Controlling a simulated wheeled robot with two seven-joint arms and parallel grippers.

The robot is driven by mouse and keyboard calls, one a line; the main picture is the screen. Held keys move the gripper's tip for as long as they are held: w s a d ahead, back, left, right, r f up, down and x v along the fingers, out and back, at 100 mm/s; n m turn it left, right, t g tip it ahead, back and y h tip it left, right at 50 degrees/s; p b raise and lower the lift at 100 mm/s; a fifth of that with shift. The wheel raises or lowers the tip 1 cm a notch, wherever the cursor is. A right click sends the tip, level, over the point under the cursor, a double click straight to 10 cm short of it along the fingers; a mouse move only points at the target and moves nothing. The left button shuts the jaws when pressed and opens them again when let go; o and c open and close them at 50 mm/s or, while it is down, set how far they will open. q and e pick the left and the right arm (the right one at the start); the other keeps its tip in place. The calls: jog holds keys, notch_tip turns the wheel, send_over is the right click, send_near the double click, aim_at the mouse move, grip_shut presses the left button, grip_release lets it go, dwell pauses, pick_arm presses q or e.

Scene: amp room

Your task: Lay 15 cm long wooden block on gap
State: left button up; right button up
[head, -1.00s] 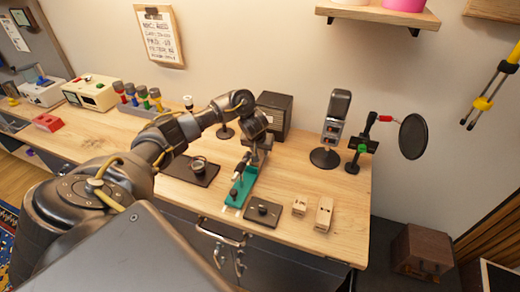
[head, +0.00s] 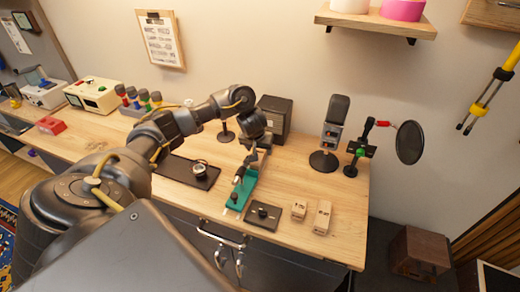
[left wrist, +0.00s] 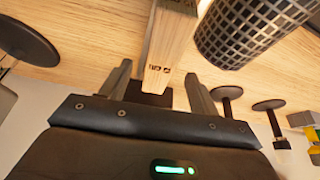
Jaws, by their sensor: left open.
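My left gripper (head: 248,166) reaches down over the teal strip (head: 247,188) on the workbench. In the left wrist view its two fingers (left wrist: 157,90) are apart. A pale wooden block (left wrist: 172,45) with small dark print on its near end lies between and beyond the fingertips; I cannot tell whether they touch it. In the head view this block cannot be made out behind the gripper. Two other short wooden blocks lie to the right, a small one (head: 299,210) and a longer one (head: 322,217). I cannot make out the gap. My right gripper is out of view.
A dark plate with a knob (head: 263,216) lies right of the teal strip. A dark tray (head: 180,171) lies to its left. A microphone (head: 336,120) and a round pop filter (head: 410,142) stand at the right back. A dark mesh cylinder (left wrist: 245,30) shows close in the wrist view.

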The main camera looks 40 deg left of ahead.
pick_arm(q)
jog(key=p+v, duration=0.3)
jog(key=v, duration=0.3)
jog(key=shift+s+r, duration=0.15)
jog(key=shift+r, duration=0.15)
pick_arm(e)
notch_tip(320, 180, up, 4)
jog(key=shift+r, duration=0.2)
